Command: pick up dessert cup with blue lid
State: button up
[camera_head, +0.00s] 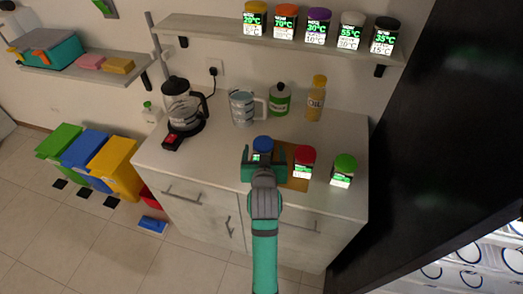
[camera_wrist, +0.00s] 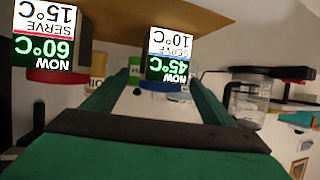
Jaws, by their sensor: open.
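In the wrist view, which is upside down, the same cup (camera_wrist: 170,58) shows a label reading NOW 45°C and SERVE 10°C. My gripper (camera_head: 262,156) is open in front of the cup, one finger to each side of it. In the wrist view the cup lies in line with the gap between the fingers. I cannot tell how deep it sits between them, and no contact is visible.
A red-lidded cup (camera_head: 304,160) stands close on the right, and a green-lidded cup (camera_head: 343,170) farther right. Behind are a kettle (camera_head: 182,105), a measuring jug (camera_head: 243,107), a green bottle (camera_head: 280,99) and an oil bottle (camera_head: 316,100). A shelf (camera_head: 200,28) with several cups hangs above.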

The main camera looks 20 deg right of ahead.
jog(key=shift+w+d+f, duration=0.3)
jog(key=shift+w+d, duration=0.05)
jog(key=shift+w, duration=0.25)
jog(key=shift+x, duration=2.75)
jog(key=shift+w+a+r, duration=0.1)
jog(key=shift+a, duration=0.1)
jog(key=c, duration=1.3)
